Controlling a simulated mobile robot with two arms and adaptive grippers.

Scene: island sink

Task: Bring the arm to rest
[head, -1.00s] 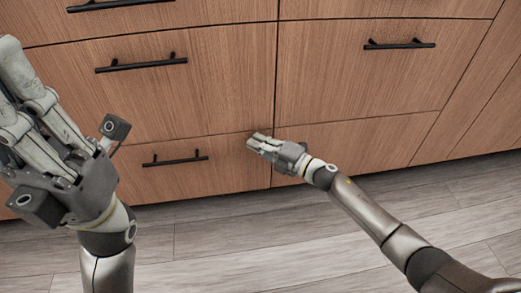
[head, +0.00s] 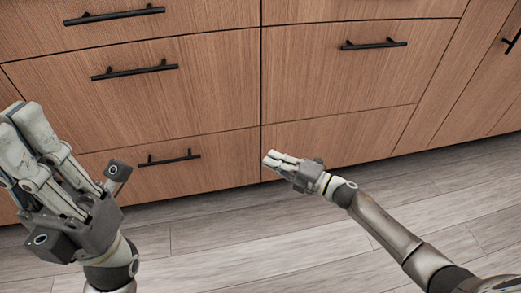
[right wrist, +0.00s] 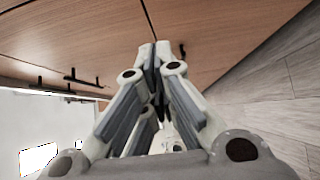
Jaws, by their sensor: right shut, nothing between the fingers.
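My right gripper (head: 270,157) is shut and empty, its arm reaching in from the lower right. In the head view its fingertips appear just right of the seam between two drawer columns, in front of the lower wooden fronts. In the right wrist view the fingertips (right wrist: 155,50) meet, with nothing between them. My left gripper (head: 18,120) is large at the left edge, fingers pointing up. Its fingers overlap from this angle, so I cannot tell whether it is open or shut. No held object shows.
Wooden drawer fronts (head: 190,105) with black bar handles (head: 135,71) fill the back. A lower handle (head: 169,158) lies between my two grippers in the picture. Grey plank floor (head: 230,235) is clear between the arms.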

